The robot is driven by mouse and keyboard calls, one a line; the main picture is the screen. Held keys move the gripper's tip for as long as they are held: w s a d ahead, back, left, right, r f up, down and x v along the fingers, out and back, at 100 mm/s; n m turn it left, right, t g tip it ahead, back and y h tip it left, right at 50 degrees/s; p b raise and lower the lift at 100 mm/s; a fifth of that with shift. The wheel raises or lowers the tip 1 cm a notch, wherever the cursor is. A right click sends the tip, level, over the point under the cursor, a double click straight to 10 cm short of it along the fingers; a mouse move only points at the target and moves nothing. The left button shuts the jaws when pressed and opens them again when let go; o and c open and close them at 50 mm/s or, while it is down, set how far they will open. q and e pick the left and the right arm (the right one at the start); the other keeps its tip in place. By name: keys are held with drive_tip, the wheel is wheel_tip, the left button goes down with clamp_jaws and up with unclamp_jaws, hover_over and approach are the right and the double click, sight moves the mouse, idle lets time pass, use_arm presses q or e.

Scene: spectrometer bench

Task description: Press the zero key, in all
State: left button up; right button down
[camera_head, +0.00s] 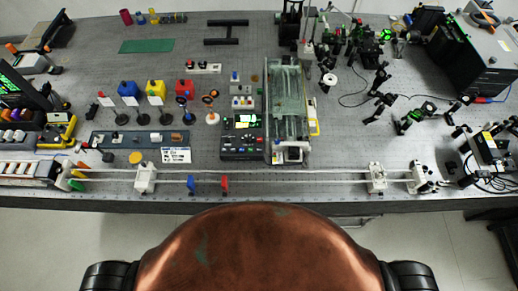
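A dark control box (242,140) with a small green-lit display (247,121) stands near the middle of the bench. Small keys show on its front face, but they are too small to read, so I cannot tell which one is the zero key. A long instrument with a greenish transparent top (287,100) stands directly to its right. Neither of my grippers shows in the head view.
Long pale rails (300,176) run along the bench's front edge between white mounts (145,178). Coloured blocks (156,88) and small stands fill the left. Optical parts and cables (385,85) crowd the right. A green mat (147,46) lies at the back left.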

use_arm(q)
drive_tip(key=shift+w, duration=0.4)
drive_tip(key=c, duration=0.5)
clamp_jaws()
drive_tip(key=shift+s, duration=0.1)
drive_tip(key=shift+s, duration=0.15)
